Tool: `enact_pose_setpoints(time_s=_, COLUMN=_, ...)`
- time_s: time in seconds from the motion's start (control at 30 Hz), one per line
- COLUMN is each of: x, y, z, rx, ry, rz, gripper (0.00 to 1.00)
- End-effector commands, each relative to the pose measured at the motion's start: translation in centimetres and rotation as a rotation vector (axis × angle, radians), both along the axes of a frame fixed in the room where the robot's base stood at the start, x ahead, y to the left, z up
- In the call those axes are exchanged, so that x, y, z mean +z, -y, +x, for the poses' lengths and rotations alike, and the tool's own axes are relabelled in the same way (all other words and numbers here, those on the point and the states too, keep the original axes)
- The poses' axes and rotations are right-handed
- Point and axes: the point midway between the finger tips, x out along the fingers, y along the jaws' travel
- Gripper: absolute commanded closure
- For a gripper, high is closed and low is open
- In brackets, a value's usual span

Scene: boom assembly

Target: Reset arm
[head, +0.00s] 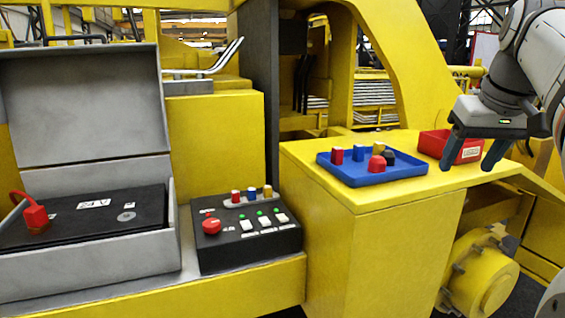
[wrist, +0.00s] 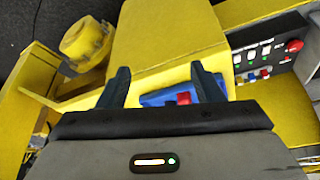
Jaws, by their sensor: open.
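My gripper (head: 468,153) is at the right of the head view, fingers pointing down, in front of the red bin on the yellow pedestal. Its two dark blue-grey fingers are wide apart with nothing between them. In the wrist view, my gripper (wrist: 160,84) also shows open and empty, with the yellow pedestal (wrist: 165,40) beyond the fingertips. My arm reaches in from the upper right of the head view.
A blue tray (head: 345,178) with several coloured pieces and a red bin (head: 430,143) sit on the pedestal. A black control box (head: 245,247) has a red knob and buttons. An open grey case (head: 90,265) holds a black battery with a red connector (head: 36,216).

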Motion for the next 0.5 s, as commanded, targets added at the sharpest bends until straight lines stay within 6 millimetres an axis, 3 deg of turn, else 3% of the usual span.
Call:
enact_pose_setpoints(time_s=0.27, x=-3.6, y=-2.6, z=-0.5, rx=-0.01, ry=-0.019, rz=0.009, gripper=0.4)
enact_pose_setpoints(time_s=0.5, x=-8.3, y=-5.9, z=-1.6, rx=-0.012, ry=-0.04, rz=0.015, gripper=0.4)
